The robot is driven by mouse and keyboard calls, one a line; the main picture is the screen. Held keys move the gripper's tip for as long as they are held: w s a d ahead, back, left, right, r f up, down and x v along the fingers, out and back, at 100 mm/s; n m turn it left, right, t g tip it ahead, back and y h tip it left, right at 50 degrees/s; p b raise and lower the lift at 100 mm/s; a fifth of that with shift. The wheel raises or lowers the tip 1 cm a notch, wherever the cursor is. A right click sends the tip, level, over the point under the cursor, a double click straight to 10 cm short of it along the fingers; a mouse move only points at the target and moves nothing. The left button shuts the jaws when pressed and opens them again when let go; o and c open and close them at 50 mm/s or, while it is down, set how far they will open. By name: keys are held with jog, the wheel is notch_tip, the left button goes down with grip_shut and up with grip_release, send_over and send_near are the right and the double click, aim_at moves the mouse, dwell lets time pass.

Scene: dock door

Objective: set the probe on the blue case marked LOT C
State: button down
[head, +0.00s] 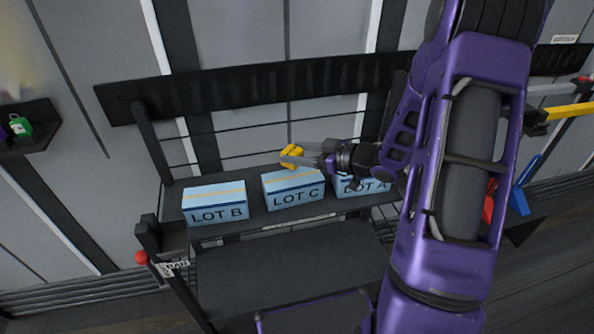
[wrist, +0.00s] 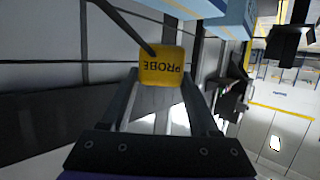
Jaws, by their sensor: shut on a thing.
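The yellow probe (head: 291,153) is between the fingers of my gripper (head: 302,160), which is shut on it. In the wrist view the probe (wrist: 161,68) shows the word PROBE upside down between the fingertips (wrist: 160,82). The blue case marked LOT C (head: 293,197) stands on the dark shelf, in the middle of a row of cases. In the head view the probe appears just above the back edge of this case's top. I cannot tell the exact gap, but the probe does not look to be resting on it.
Blue case LOT B (head: 215,212) stands to the left of LOT C. Blue case LOT A (head: 362,186) stands to the right, partly hidden by my arm. A dark rail (head: 240,85) runs behind the shelf. A green padlock (head: 20,127) sits on a left wall bracket.

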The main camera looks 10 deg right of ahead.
jog(key=shift+f+b, duration=0.4)
jog(key=shift+f, duration=1.8)
jog(key=shift+f, duration=0.2)
jog(key=shift+c, duration=0.6)
grip_release()
jog(key=shift+r, duration=0.25)
jog(key=p+v, duration=0.1)
jog(key=v, duration=1.1)
